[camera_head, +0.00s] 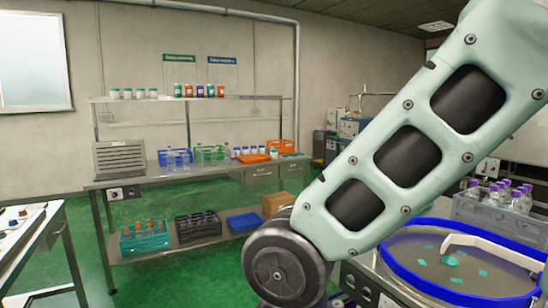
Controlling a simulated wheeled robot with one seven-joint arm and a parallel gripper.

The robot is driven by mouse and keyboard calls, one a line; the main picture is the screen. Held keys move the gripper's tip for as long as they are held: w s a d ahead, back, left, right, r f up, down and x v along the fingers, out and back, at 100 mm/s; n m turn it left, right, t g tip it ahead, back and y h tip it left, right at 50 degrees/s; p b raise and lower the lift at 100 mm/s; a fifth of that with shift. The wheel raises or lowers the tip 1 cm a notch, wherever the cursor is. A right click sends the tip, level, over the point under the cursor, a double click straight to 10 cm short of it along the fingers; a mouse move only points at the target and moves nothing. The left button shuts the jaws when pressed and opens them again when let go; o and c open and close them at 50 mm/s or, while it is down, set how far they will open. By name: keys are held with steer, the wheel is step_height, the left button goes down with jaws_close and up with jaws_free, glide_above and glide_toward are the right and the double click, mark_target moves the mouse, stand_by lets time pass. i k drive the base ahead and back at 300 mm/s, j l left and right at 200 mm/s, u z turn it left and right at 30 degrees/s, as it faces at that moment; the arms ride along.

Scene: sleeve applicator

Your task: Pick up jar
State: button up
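My arm crosses the right half of the view, and my gripper is not in view. Several small jars with coloured lids (200,91) stand in a row on the upper shelf of the back bench. Several white jars (133,94) stand further left on the same shelf. More small jars (247,151) stand on the bench top below. Several clear containers with purple caps (503,195) stand in a grey crate (470,211) at the right. I cannot tell which jar the task means.
A round table with a blue rim (392,264) stands at the lower right, with teal pieces and a white curved part (495,248) on it. Crates (144,238) sit on the bench's lower shelf. A table (30,235) stands at the left. The green floor (180,280) between is clear.

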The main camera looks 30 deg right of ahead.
mark_target(274, 152)
steer(key=i+j+u, duration=0.1)
steer(key=i, duration=0.2)
steer(key=i+j+u, duration=0.15)
steer(key=i, duration=0.2)
steer(key=i+z, duration=0.15)
steer(key=i, duration=0.85)
steer(key=i+j+z, duration=0.1)
steer(key=i, duration=0.9)
steer(key=i+z, duration=0.15)
steer(key=i, duration=0.3)
steer(key=i+j+z, duration=0.15)
steer(key=i, duration=0.3)
steer(key=i+z, duration=0.15)
steer(key=i, duration=0.3)
steer(key=i+j+z, duration=0.2)
steer(key=i, duration=0.25)
steer(key=i+l+z, duration=0.1)
steer(key=i+z, duration=0.9)
steer(key=i+l, duration=0.15)
steer(key=i, duration=0.3)
steer(key=i+l, duration=0.15)
steer(key=i, duration=0.35)
steer(key=i+l+u, duration=0.15)
steer(key=i, duration=0.15)
